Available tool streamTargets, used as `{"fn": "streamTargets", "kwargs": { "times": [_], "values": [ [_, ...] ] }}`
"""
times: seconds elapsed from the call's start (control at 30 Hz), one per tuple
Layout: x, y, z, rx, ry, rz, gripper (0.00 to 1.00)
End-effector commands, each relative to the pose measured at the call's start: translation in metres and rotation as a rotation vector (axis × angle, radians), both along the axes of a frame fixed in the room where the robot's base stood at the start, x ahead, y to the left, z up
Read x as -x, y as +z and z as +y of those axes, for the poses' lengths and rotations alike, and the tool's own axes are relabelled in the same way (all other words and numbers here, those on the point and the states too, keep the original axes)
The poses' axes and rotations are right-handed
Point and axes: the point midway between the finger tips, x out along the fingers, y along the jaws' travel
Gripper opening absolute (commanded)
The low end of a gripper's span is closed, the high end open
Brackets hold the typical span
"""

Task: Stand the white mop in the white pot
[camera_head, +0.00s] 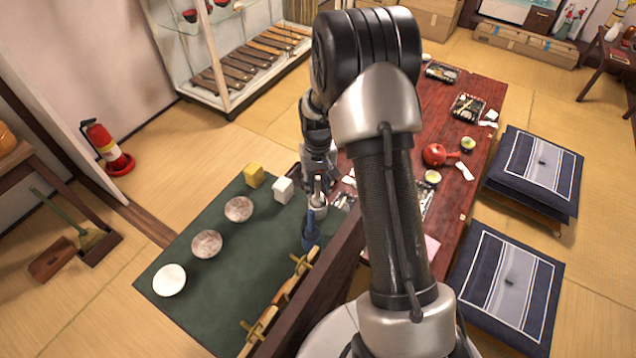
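A pale thing with a narrow upright stem and a wider lower part, which looks like the white mop (318,207), stands at the right side of the dark green surface (262,238). My gripper (318,182) is right above it, at the top of its stem. I cannot tell whether the fingers touch it or are closed. A small white cube-shaped thing (283,190), perhaps the white pot, stands to the left of the gripper. Its opening cannot be made out.
A blue thing of similar shape (310,233) stands just in front of the pale one. A yellow cube-shaped thing (254,175) is left of the white one. Two brownish round plates (207,244) and a white plate (169,280) lie farther left. A wooden rack (280,300) edges the right.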

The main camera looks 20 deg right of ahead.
Motion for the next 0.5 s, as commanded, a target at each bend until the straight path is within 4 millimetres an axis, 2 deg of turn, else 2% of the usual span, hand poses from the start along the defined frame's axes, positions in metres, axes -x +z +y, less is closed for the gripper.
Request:
{"fn": "streamTargets", "kwargs": {
  "times": [0.33,0.5],
  "values": [
    [0.000,0.004,0.000,0.000,0.000,-0.001,0.37],
    [-0.001,0.028,0.000,0.001,0.000,-0.005,0.37]
  ]
}}
